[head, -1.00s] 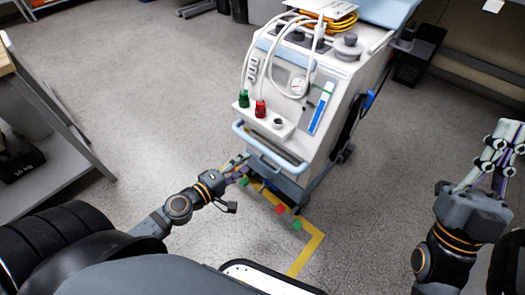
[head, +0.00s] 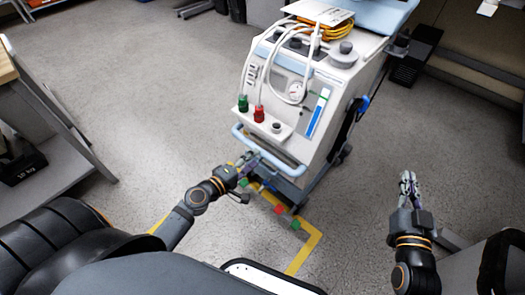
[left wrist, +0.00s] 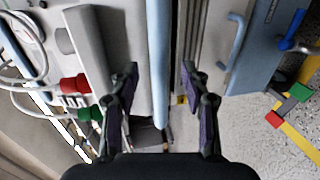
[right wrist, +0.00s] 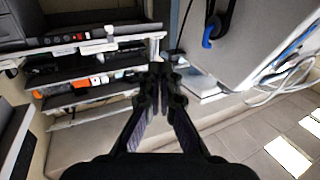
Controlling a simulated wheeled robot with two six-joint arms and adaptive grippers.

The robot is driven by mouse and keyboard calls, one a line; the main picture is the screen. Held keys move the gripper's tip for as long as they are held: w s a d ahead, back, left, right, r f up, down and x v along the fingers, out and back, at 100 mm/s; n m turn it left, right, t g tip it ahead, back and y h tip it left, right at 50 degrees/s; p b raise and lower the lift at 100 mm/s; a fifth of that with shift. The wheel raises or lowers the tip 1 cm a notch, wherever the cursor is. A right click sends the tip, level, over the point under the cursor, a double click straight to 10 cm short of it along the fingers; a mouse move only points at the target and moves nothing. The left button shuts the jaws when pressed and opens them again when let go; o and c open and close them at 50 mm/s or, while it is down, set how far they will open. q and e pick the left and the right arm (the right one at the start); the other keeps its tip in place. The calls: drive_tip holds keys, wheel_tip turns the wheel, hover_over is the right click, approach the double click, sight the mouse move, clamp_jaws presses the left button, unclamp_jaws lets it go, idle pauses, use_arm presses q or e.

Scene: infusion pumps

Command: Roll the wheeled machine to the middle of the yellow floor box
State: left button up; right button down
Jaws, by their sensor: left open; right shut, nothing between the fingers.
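The wheeled machine (head: 290,88) is a tall white and grey unit with white hoses, a red and a green fitting and a light-blue front handle bar (head: 270,152). My left gripper (head: 250,160) is at this handle. In the left wrist view the bar (left wrist: 159,60) runs between the two spread fingers (left wrist: 160,75), with a gap on each side. My right gripper (head: 408,178) is shut and empty, to the right of the machine and apart from it. The yellow floor marking (head: 310,252) shows a corner in front of the machine; much of it is hidden.
A grey shelf (head: 75,160) stands at the left. A shelf unit (right wrist: 90,65) shows in the right wrist view. Open floor (head: 130,85) lies left of the machine.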

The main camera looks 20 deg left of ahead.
sight(261, 154)
use_arm(q)
drive_tip(key=x, duration=0.5)
drive_tip(key=shift+w+d, duration=0.1)
drive_tip(key=shift+w, duration=0.2)
use_arm(e)
drive_tip(key=f+g, duration=0.1)
drive_tip(key=f, duration=0.1)
drive_tip(key=s+f+g, duration=0.1)
drive_tip(key=f, duration=0.2)
drive_tip(key=shift+s+a, duration=0.1)
use_arm(q)
drive_tip(key=shift+f, duration=0.1)
clamp_jaws()
